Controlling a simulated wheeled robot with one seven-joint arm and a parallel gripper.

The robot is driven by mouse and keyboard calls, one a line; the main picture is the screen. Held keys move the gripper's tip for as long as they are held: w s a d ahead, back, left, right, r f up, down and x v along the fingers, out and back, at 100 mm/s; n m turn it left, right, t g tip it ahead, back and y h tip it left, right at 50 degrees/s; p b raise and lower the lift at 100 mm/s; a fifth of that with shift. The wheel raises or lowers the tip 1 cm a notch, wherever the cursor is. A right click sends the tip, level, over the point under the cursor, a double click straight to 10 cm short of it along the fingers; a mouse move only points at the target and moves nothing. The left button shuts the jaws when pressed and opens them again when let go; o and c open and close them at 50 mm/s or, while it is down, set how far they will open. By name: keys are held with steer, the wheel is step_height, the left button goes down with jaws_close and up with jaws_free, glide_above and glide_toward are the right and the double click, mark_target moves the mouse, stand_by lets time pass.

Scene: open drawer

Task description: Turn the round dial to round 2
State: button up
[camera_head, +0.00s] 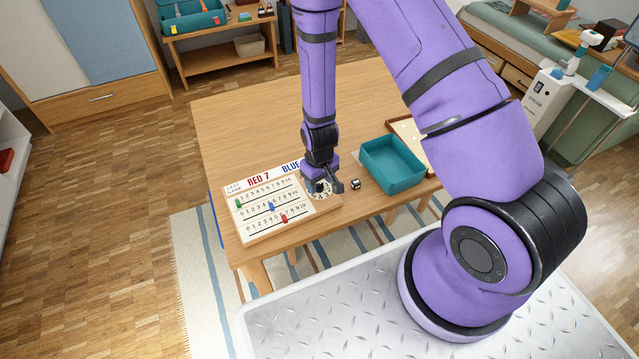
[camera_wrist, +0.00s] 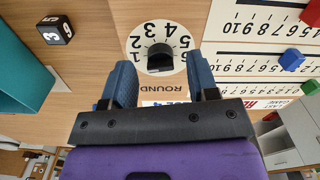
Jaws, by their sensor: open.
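The round dial (camera_wrist: 149,29) is a white disc with black numbers and a black knob (camera_wrist: 160,59) at its centre, with the word ROUND beside it. In the wrist view it lies just beyond my fingertips. In the head view the dial (camera_head: 322,195) sits at the right end of the score board (camera_head: 246,230), partly hidden by my gripper (camera_head: 325,185). My gripper (camera_wrist: 163,72) is open, pointing down, with one finger either side of the knob's line. I cannot tell whether the fingers touch the knob, or which number it points to.
The board has rows of numbers with green, blue and red sliders (camera_head: 284,218). A black die (camera_head: 355,184) and a teal tray (camera_head: 392,164) stand to the right on the wooden table (camera_head: 240,110). The table is clear behind the board.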

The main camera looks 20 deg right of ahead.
steer(key=shift+f, duration=0.7)
steer(key=c, duration=0.9)
steer(key=shift+m, duration=0.3)
steer(key=m, duration=0.3)
steer(key=shift+m, duration=2.2)
